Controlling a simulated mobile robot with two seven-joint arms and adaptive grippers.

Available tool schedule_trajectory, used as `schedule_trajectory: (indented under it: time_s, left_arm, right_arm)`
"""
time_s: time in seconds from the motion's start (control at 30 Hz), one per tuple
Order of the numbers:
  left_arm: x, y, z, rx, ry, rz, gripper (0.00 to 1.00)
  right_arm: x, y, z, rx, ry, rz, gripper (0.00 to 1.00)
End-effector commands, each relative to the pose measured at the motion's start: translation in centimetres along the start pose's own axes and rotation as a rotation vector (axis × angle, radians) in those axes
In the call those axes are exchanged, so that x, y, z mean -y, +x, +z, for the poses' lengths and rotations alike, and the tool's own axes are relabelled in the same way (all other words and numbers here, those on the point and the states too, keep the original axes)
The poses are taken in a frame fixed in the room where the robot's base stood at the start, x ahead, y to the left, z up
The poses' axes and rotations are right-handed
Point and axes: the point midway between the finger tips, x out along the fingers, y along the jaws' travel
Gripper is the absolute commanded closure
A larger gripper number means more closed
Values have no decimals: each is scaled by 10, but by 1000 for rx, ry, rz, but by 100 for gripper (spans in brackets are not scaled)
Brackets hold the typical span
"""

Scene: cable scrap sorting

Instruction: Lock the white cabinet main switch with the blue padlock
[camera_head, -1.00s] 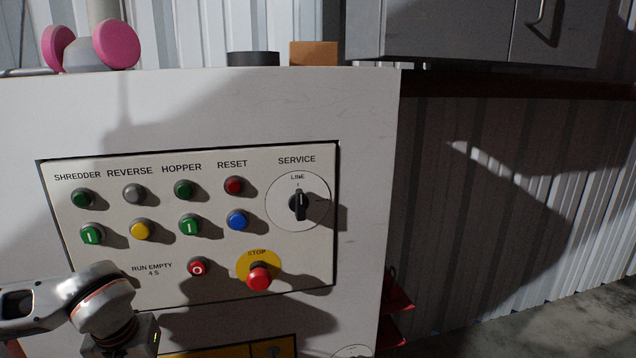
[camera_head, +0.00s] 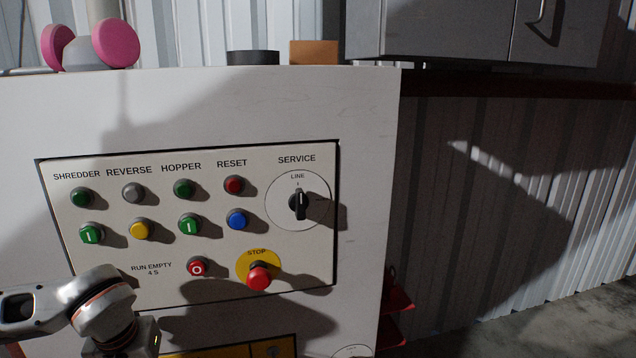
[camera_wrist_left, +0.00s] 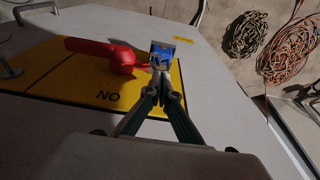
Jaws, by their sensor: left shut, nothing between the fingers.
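The white cabinet (camera_head: 220,115) fills the left and middle of the head view. The main switch's red handle (camera_wrist_left: 118,55) shows in the left wrist view, on a yellow plate (camera_wrist_left: 85,82) whose top edge also shows low in the head view (camera_head: 283,346). The blue padlock (camera_wrist_left: 163,58) is just beyond the tips of my left gripper (camera_wrist_left: 162,78), to the right of the red handle. That gripper is shut with nothing between its fingers. I cannot tell whether the padlock hangs on the switch. My right gripper is out of view.
A control panel (camera_head: 318,270) with push buttons, a red stop button (camera_head: 258,278) and a black service selector (camera_head: 298,204) is above the yellow plate. Pink ear defenders (camera_head: 115,44) lie on the cabinet top. Cable coils (camera_wrist_left: 243,35) are beyond the cabinet.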

Motion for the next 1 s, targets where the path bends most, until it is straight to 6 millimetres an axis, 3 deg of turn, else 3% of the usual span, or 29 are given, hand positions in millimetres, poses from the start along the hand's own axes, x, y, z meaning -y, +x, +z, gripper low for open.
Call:
schedule_trajectory:
  time_s: [0.4,1.0]
  left_arm:
    - [0,8,2,1,-1,-1,100]
    - [0,19,4,1,0,-1,100]
  right_arm:
    - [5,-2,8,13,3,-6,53]
    - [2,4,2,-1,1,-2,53]
